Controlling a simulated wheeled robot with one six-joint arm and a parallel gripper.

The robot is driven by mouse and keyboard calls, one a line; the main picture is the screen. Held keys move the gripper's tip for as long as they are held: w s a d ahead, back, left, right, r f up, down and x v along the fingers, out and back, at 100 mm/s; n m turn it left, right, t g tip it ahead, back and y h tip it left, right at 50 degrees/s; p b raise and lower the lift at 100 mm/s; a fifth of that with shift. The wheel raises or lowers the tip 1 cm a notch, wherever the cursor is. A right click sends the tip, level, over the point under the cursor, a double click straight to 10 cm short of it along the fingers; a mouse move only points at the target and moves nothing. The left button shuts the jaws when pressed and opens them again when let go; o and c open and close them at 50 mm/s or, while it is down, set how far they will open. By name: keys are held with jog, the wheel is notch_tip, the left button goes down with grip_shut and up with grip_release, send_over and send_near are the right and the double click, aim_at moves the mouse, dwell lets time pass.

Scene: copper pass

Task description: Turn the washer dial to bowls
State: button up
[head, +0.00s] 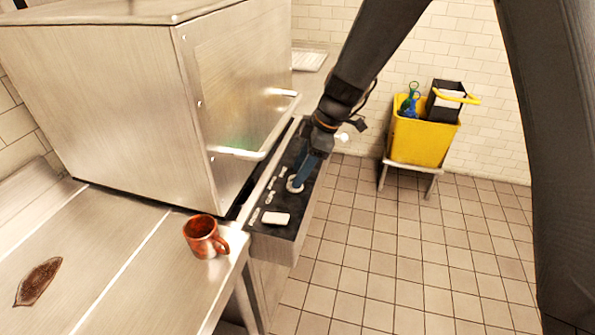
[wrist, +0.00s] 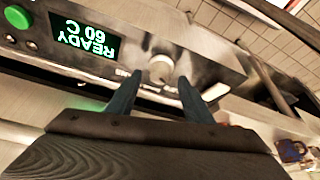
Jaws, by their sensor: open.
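The washer dial (head: 294,185) is a small pale round knob on the dark control panel (head: 313,191) at the front of the steel washer (head: 125,95). My gripper (head: 300,176) reaches down to it from above. In the wrist view the dial (wrist: 160,69) sits between and just beyond the two blue-grey fingertips of my gripper (wrist: 160,80). The fingers are apart, and I cannot tell whether either touches the dial. Small pale labels lie beside the dial, too small to read, so its setting is unclear. A display (wrist: 84,42) reads READY 60 C, upside down.
A copper mug (head: 205,237) stands near the steel counter's (head: 120,270) edge, close to the panel. A brown leaf-shaped item (head: 39,281) lies on the counter. The washer's bar handle (head: 240,153) is near my arm. A yellow bucket (head: 421,140) stands behind right. Tiled floor (head: 400,260) is clear.

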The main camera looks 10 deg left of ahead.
jog(key=shift+x, duration=0.95)
jog(key=c, duration=1)
jog(key=shift+c, duration=0.2)
